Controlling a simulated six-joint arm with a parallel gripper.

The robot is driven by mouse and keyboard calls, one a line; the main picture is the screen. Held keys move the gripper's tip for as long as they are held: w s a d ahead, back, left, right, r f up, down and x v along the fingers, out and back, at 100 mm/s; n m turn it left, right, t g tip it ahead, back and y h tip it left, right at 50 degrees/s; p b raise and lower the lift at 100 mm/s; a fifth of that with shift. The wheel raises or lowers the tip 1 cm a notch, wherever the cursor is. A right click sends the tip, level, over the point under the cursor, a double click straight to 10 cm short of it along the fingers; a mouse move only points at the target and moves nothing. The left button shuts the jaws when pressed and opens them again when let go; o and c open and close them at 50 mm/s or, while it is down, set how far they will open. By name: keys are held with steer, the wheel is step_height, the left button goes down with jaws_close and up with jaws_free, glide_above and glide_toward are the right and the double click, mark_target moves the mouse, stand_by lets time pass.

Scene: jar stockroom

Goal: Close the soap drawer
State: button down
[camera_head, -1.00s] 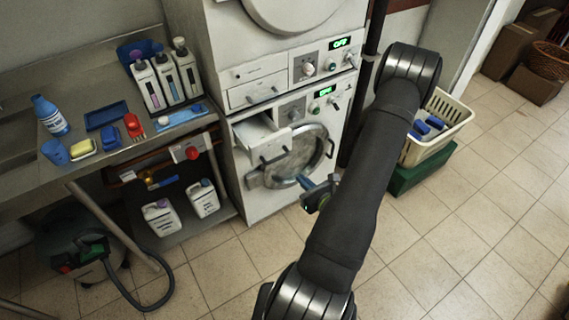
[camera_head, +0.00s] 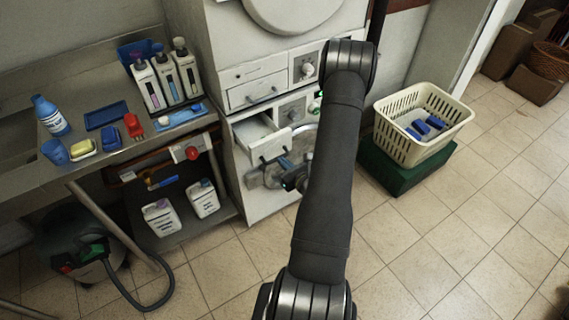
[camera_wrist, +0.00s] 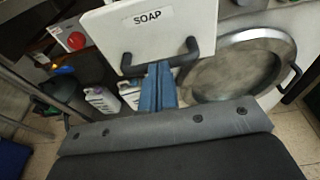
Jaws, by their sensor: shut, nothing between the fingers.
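The soap drawer (camera_head: 262,138) of the lower washing machine (camera_head: 240,170) stands pulled out, with its inside showing from above. In the wrist view its white front (camera_wrist: 150,32) carries a SOAP label and a dark bar handle (camera_wrist: 160,58). My gripper (camera_wrist: 158,72) has its blue fingers shut and empty, with the tips at the handle near the front's lower edge. I cannot tell whether they touch it. In the head view my gripper (camera_head: 292,178) is just below and right of the drawer front, partly hidden by my arm.
The round washer door (camera_wrist: 240,62) is right of the drawer. Another drawer (camera_head: 258,90) above is shut. A bench with bottles (camera_head: 165,75) stands to the left, with white jugs (camera_head: 203,198) beneath. A cream basket (camera_head: 400,140) sits on a green box (camera_head: 385,172) at right.

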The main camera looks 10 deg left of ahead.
steer(key=r+x, duration=0.1)
steer(key=x, duration=0.3)
steer(key=r+x, duration=0.1)
steer(key=x, duration=0.8)
steer(key=shift+w+a+r, duration=0.25)
steer(key=shift+w+r, duration=0.1)
steer(key=shift+w, duration=0.1)
steer(key=shift+w+a+r, duration=0.15)
steer(key=shift+w+a, duration=0.05)
steer(key=shift+a, duration=0.05)
steer(key=v, duration=1.4)
steer(key=shift+s+d, duration=0.25)
steer(key=shift+d, duration=0.05)
steer(key=x, duration=1.4)
steer(key=shift+w+a, duration=0.1)
